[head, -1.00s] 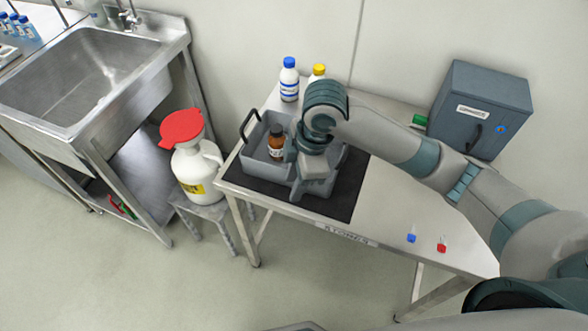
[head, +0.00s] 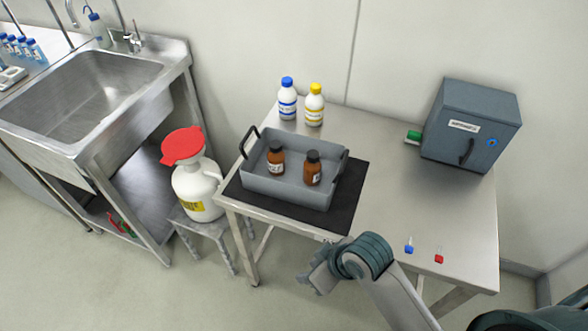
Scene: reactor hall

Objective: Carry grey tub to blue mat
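The grey tub (head: 284,190) stands upright on a black mat (head: 346,198) at the left end of the steel table. It has a black handle at each end. Two brown bottles with black caps, one at the left (head: 276,163) and one at the right (head: 312,174), stand inside it. My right gripper (head: 314,278) is in front of the table's front edge, apart from the tub and below it in the picture. Its fingers are too unclear to tell open from shut. My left gripper is not in view. No blue mat shows.
A blue-capped bottle (head: 287,100) and a yellow-capped bottle (head: 314,106) stand behind the tub. A grey cabinet (head: 470,125) is at the back right. Small blue and red items lie near the front edge. A white jug (head: 197,190) stands on a stool left of the table.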

